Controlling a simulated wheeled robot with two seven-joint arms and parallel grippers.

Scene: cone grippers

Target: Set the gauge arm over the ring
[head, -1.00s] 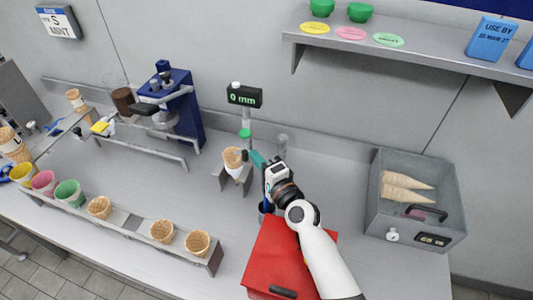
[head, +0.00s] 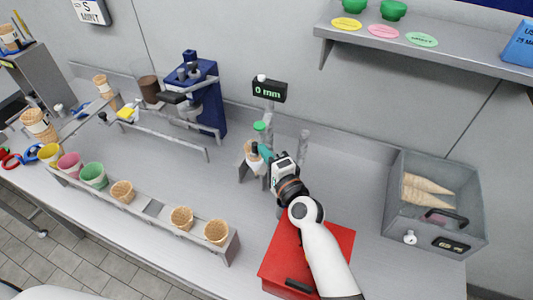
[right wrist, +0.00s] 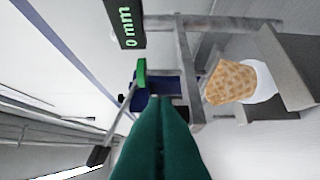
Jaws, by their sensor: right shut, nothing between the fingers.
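The gauge has a black display (head: 269,90) reading 0 mm on a grey post, and a green knob (head: 260,126) below it. The green knob also shows in the right wrist view (right wrist: 141,73). A waffle cone (head: 249,148) stands in a small grey holder (head: 242,169) under the knob; its white collar (right wrist: 260,80) shows in the right wrist view. I cannot make out the ring separately. My right gripper (head: 262,150), with teal fingers, is shut and empty, just right of the cone and below the knob; it partly covers the cone. My left gripper is out of view.
A red box (head: 335,243) lies under my right forearm. A grey bin with cones (head: 392,215) stands at the right. A rack with cups and cones (head: 150,220) is at the front left. A blue machine (head: 208,90) stands at the back left. A grey post (head: 303,145) rises right of the gauge.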

